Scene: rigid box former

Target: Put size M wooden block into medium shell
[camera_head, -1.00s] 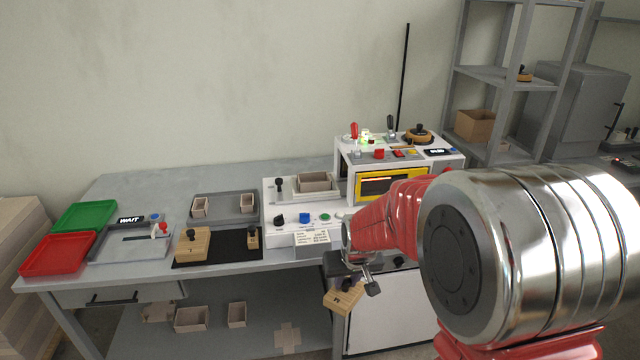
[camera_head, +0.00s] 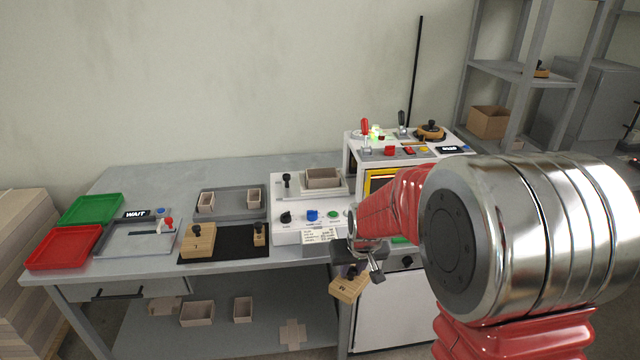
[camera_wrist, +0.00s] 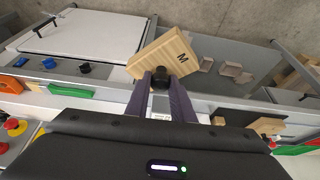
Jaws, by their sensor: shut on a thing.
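My gripper (camera_head: 361,262) is shut on the black knob of the size M wooden block (camera_head: 348,289). The block hangs tilted in front of the bench's front edge. In the wrist view the block (camera_wrist: 176,57) shows a dark M, with its knob between my two fingers (camera_wrist: 161,84). An open cardboard shell (camera_head: 323,179) sits on the white machine; it looks like the medium shell, though no label shows. Two smaller shells stand in the grey tray (camera_head: 229,199).
A larger block (camera_head: 198,240) and a small block (camera_head: 260,234) stand on the black mat (camera_head: 228,256). Red (camera_head: 62,247) and green (camera_head: 92,208) trays lie at left. A lower shelf holds shells (camera_head: 197,313).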

